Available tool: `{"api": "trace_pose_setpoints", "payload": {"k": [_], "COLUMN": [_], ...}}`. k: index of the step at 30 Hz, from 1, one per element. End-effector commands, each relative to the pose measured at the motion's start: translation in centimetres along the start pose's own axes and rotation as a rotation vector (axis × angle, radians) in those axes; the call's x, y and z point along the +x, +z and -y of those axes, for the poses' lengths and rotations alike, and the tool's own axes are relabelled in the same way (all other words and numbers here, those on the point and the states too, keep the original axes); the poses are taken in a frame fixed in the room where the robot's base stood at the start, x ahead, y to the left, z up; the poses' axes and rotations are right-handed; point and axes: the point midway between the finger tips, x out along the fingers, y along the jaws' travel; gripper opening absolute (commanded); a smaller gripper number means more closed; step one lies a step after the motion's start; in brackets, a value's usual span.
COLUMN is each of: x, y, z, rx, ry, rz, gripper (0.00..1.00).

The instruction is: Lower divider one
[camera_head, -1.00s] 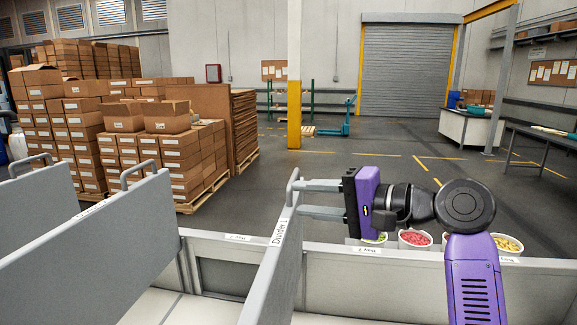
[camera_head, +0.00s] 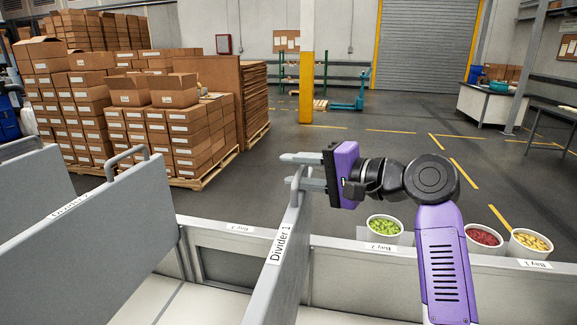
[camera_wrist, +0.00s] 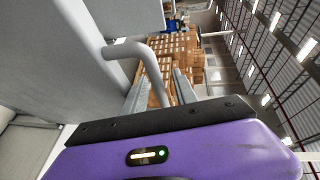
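Divider 1 (camera_head: 276,262) is a grey upright panel with a label on its top edge and a loop handle (camera_head: 296,182) at its far end. My gripper (camera_head: 291,170) is at this handle, coming from the right. Its two grey fingers are apart, with the upper one above the handle's top and reaching past it. In the wrist view the handle (camera_wrist: 155,70) rises between the two spread fingers (camera_wrist: 160,90). I cannot tell whether either finger touches it. The divider's lower part is partly out of frame.
Two more grey dividers (camera_head: 105,225) stand to the left. Tubs of green (camera_head: 384,228), red (camera_head: 484,238) and yellow (camera_head: 531,243) pieces stand beyond the front wall, with bay labels on its rim. Stacked cartons (camera_head: 170,135) stand behind on the left.

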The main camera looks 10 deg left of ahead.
Motion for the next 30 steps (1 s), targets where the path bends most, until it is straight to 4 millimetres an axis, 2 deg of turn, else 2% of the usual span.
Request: {"api": "trace_pose_setpoints", "payload": {"k": [6, 14, 15, 20, 30], "x": [1.8, 2.0, 2.0, 1.9, 1.9], "y": [-0.1, 0.0, 0.0, 0.0, -0.1], "z": [0.0, -0.1, 0.0, 0.0, 0.0], "rx": [0.0, 0.0, 0.0, 0.0, 0.0], "ry": [0.0, 0.0, 0.0, 0.0, -0.001], "rz": [-0.001, -0.001, -0.001, -0.001, -0.001], "gripper": [0.34, 0.34, 0.32, 0.01, 0.0]}}
